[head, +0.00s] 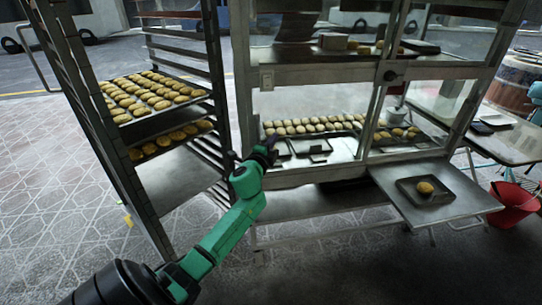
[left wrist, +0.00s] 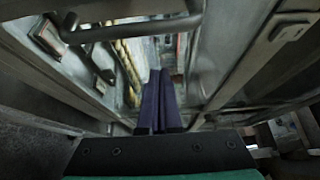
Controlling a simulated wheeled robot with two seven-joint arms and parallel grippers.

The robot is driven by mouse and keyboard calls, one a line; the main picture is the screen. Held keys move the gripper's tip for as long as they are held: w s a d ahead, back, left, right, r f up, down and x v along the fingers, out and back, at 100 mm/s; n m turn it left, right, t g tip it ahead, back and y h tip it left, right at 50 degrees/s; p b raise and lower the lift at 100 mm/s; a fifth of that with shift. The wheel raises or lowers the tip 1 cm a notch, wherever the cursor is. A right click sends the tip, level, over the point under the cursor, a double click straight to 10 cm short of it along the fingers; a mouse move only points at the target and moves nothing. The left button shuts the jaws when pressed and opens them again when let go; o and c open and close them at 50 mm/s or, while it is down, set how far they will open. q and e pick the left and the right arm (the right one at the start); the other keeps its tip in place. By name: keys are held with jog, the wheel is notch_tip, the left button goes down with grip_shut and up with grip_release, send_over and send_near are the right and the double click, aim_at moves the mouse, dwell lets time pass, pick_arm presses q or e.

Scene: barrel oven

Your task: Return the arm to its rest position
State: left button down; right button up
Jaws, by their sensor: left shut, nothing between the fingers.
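My left arm, green and black, reaches up from the lower left in the head view. Its gripper (head: 266,148) is at the left front edge of the glass display cabinet (head: 317,177), close to the cabinet's frame. In the left wrist view the two dark purple fingers (left wrist: 159,98) lie together, shut, with nothing between them. Metal frame parts of the cabinet surround them on both sides. I cannot tell whether the gripper touches the frame. My right gripper does not show in either view.
A metal rack (head: 213,100) with trays of pastries (head: 150,93) stands left of the arm. Inside the cabinet are rows of pastries (head: 313,125). A fold-out shelf (head: 468,205) at right bears a dark tray (head: 408,187) with one pastry (head: 425,187). A red bucket (head: 512,205) stands at far right.

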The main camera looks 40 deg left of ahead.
pick_arm(q)
jog(key=v, duration=1)
jog(key=s+d+f+n+g+h+p, duration=0.1)
jog(key=s+f+n+g+h+p, duration=0.2)
jog(key=f, duration=1.2)
jog(key=s+d+f+n+g+p, duration=0.25)
jog(key=s+f+g, duration=0.3)
jog(key=f, duration=0.95)
jog(key=s+d+f+n+g+h+p, duration=0.1)
jog(key=s+d+f, duration=0.3)
jog(key=s, duration=0.6)
jog(key=s+d+f+n+g+h+p, duration=0.1)
jog(key=s+d+f+n+g+p, duration=0.1)
jog(key=s+f, duration=0.5)
jog(key=s+d+f+n+g+h+p, duration=0.1)
jog(key=s+d+f+n+g+p, duration=0.1)
jog(key=s, duration=1.2)
jog(key=d+f+n+g, duration=0.1)
jog(key=d+f+g, duration=0.1)
jog(key=d+f, duration=0.1)
jog(key=shift+d+f, duration=0.2)
jog(key=shift+d, duration=0.15)
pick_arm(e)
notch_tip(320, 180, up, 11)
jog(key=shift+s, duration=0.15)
